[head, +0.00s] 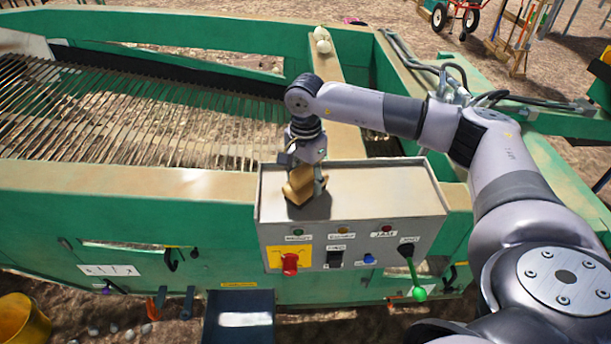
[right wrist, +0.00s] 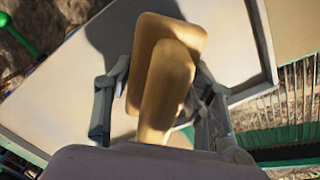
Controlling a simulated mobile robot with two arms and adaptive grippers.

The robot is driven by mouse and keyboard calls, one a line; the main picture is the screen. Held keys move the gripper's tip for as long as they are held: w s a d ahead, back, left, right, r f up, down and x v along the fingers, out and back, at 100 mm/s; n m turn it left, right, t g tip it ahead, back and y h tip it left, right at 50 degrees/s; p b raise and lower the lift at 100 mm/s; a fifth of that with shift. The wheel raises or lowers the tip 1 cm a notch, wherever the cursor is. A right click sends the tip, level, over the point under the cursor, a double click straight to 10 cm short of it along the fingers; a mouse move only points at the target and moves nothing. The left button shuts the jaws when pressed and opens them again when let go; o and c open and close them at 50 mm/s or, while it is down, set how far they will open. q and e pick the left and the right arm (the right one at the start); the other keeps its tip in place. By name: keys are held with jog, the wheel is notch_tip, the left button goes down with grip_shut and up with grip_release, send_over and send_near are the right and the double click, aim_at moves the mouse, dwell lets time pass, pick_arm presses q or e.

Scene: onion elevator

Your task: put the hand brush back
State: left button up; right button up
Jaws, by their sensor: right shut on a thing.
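The hand brush (head: 300,184) is tan and wooden, over the top of the grey control box (head: 390,190) near its left end. My right gripper (head: 305,180) points down and is shut on the brush. In the right wrist view the brush (right wrist: 165,75) shows as a tan block and handle between the two fingers (right wrist: 160,105). Its bristles are hidden. A shadow lies beside it on the box top; I cannot tell whether the brush touches the surface. My left gripper is not in view.
The box front has a red knob (head: 290,262) and a green-tipped lever (head: 418,293). The green machine (head: 130,215) with its rod conveyor (head: 130,115) lies behind and left. A yellow bucket (head: 20,320) stands lower left. The box top's right part is clear.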

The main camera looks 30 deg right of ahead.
jog(key=shift+s+a+f, duration=0.1)
jog(key=o, duration=1.1)
jog(key=shift+r, duration=0.3)
notch_tip(320, 180, up, 11)
jog(key=b, duration=0.4)
jog(key=shift+b, duration=0.35)
jog(key=shift+r, duration=0.4)
